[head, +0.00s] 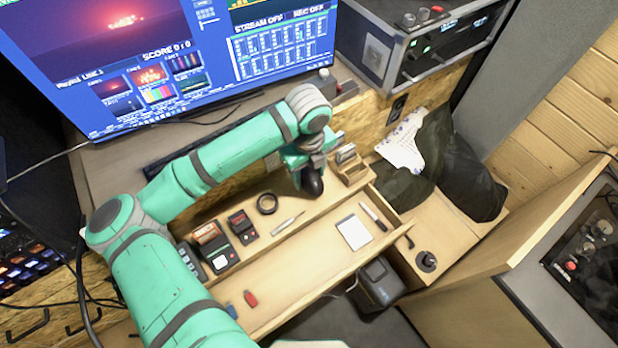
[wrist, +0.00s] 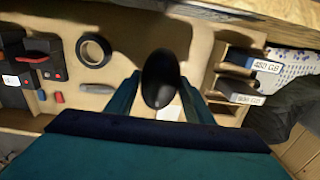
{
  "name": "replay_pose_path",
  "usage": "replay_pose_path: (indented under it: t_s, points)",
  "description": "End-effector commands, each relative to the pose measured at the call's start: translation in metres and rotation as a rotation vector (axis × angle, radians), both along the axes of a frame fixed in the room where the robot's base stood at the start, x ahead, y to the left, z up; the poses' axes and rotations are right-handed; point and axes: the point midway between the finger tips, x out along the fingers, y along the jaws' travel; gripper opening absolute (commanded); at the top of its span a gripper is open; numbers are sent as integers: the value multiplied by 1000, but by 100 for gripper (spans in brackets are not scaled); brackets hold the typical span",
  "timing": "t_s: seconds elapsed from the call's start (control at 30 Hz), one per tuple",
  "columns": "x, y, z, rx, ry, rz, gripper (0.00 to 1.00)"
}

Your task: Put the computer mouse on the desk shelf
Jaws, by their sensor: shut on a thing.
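The computer mouse (head: 312,184) is black and rounded, and it hangs below my gripper (head: 306,165) in the head view. In the wrist view the mouse (wrist: 160,78) sits between the two fingers of my gripper (wrist: 162,100), which is shut on it. The desk shelf (head: 292,203) is a light wooden ledge below the monitor desk. The mouse is over the shelf's right part, between a black tape roll (head: 267,203) and a small wooden holder (head: 350,170). I cannot tell whether the mouse touches the shelf.
A grey screwdriver-like tool (head: 288,224) and black-and-red boxes (head: 243,227) lie left of the mouse. The holder contains drives labelled 480 GB (wrist: 262,65). A lower drawer (head: 300,282) holds a notepad (head: 354,232). Dark cloth (head: 440,165) lies at right. The monitor (head: 150,60) stands behind.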

Motion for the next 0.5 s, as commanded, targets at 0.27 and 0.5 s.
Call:
replay_pose_path:
  t_s: [0.27, 0.5]
  points:
    - [7, -1, -30, 0, 2, 0, 20]
    - [7, -1, -39, 0, 0, -1, 20]
